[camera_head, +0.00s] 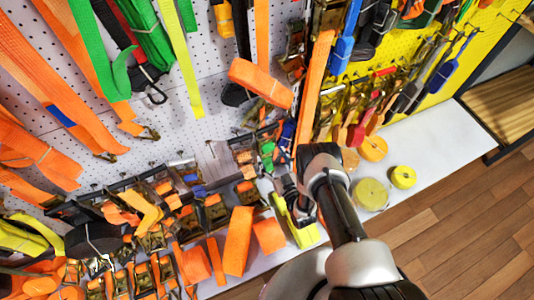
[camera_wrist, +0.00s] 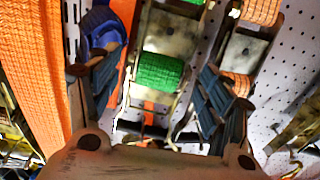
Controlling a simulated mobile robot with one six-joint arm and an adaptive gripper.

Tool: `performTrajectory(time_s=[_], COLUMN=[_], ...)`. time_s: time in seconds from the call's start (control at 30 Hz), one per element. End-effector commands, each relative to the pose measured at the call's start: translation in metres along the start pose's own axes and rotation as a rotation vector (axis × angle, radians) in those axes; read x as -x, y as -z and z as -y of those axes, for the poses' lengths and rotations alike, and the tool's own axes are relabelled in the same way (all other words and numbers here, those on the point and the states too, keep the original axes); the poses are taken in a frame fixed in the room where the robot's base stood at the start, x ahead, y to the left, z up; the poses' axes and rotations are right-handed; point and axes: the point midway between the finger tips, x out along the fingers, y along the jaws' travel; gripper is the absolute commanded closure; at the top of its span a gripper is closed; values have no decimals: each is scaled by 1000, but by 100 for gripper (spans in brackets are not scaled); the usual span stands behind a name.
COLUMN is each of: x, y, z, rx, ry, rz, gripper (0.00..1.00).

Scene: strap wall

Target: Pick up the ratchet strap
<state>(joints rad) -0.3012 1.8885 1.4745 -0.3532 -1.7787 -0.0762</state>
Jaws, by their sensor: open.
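Several ratchet straps hang on the white pegboard, so I cannot tell which single one the task means. In the wrist view, a metal ratchet with a green strap roll (camera_wrist: 160,72) lies in the gap between my fingers; its green roll also shows in the head view (camera_head: 267,150). My gripper (camera_wrist: 158,85) is open, with one ridged finger on each side of that ratchet. I cannot tell whether the fingers touch it. Another ratchet with an orange strap (camera_wrist: 262,10) is at the upper right of the wrist view. In the head view my wrist partly hides my gripper.
A blue strap piece (camera_wrist: 103,30) is close to my left finger, and a wide orange strap (camera_wrist: 35,70) hangs further left. A white shelf (camera_head: 440,150) runs below the wall, with yellow rolls (camera_head: 371,194) on it.

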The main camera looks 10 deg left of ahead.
Motion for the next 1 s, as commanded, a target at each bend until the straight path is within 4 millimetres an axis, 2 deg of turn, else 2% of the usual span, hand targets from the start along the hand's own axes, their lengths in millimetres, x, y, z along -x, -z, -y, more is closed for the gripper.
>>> performTrajectory(time_s=[0.4, 0.67, 1.0], x=[-49, -53, -53], y=[-1, 1, 0], z=[-1, -1, -1], rx=[0, -1, 0], ry=[0, 0, 0], rz=[-1, 0, 0], gripper=[28, 28, 49])
